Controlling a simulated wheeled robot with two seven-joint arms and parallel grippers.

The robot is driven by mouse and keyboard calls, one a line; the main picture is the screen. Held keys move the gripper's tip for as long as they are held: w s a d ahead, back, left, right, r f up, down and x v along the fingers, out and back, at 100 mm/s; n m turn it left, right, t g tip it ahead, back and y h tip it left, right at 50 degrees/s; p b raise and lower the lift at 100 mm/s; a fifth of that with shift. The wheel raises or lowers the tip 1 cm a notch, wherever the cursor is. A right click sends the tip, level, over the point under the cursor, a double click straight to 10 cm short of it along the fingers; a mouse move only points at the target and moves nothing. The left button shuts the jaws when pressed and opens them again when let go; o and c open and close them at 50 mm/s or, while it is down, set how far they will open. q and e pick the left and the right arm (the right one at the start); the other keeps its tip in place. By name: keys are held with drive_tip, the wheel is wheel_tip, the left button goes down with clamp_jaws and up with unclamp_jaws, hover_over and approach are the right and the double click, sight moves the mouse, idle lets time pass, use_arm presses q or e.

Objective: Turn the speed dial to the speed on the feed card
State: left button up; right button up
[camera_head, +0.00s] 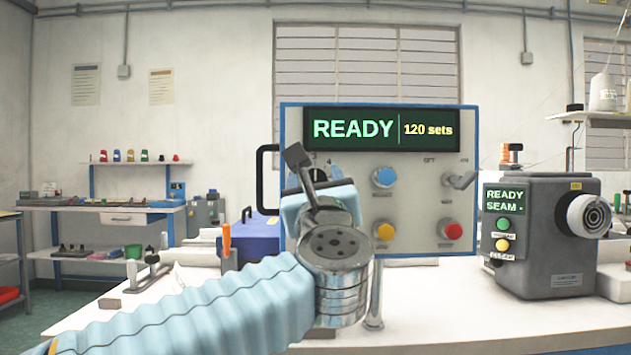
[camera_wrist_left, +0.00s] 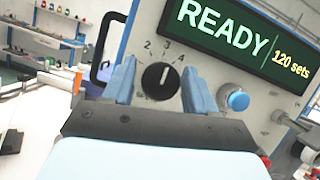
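The black speed dial (camera_wrist_left: 160,81) is on the grey control panel (camera_head: 345,238) with the blue edge. The numbers 2, 3 and 4 show around it, and its white mark points up, roughly at 3. My left gripper (camera_wrist_left: 157,74) is open, with one light blue finger on each side of the dial. I cannot tell whether the fingers touch it. In the head view my left gripper (camera_head: 318,188) hides most of the dial. The panel's screen (camera_head: 380,130) reads "READY" and "120 sets". I cannot make out a feed card. My right gripper is not in view.
A blue button (camera_head: 384,177), a toggle switch (camera_head: 461,180), a yellow button (camera_head: 385,232) and a red button (camera_head: 453,230) are on the panel. A black handle (camera_head: 262,175) stands out at its left. A grey machine (camera_head: 545,235) stands on the white bench at right.

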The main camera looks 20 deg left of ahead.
use_arm(q)
drive_tip(key=c, duration=0.8)
